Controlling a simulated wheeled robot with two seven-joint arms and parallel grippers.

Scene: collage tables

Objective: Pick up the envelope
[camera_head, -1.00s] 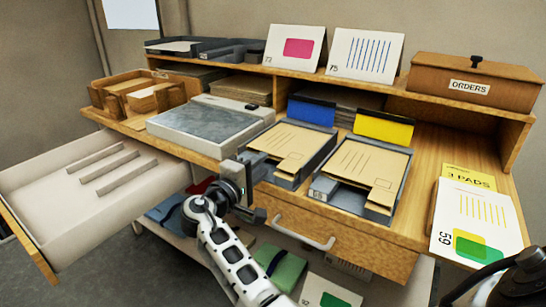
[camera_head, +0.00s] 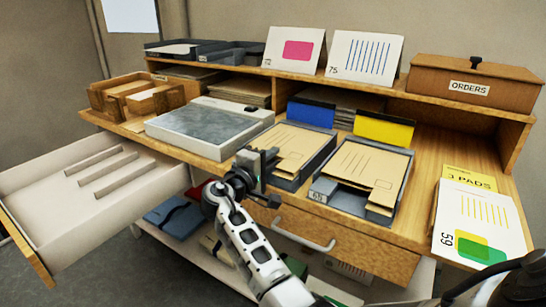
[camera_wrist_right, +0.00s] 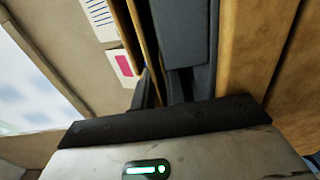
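Brown envelopes lie in two grey trays on the desk: one envelope (camera_head: 293,143) in the left tray (camera_head: 322,159), another (camera_head: 362,168) in the right tray (camera_head: 318,190). My right gripper (camera_head: 262,166) is at the near left corner of the left tray, beside its envelope. In the right wrist view, dark fingers (camera_wrist_right: 158,92) show near a thin tan edge and grey tray wall. I cannot tell whether they touch the envelope or how far apart they are. My left gripper is not in view.
A grey scale-like slab (camera_head: 205,128) stands left of the trays. An open white drawer (camera_head: 150,190) juts out at left. Blue (camera_head: 311,113) and yellow (camera_head: 383,129) cards stand behind the trays. An orders box (camera_head: 470,82) sits on the shelf.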

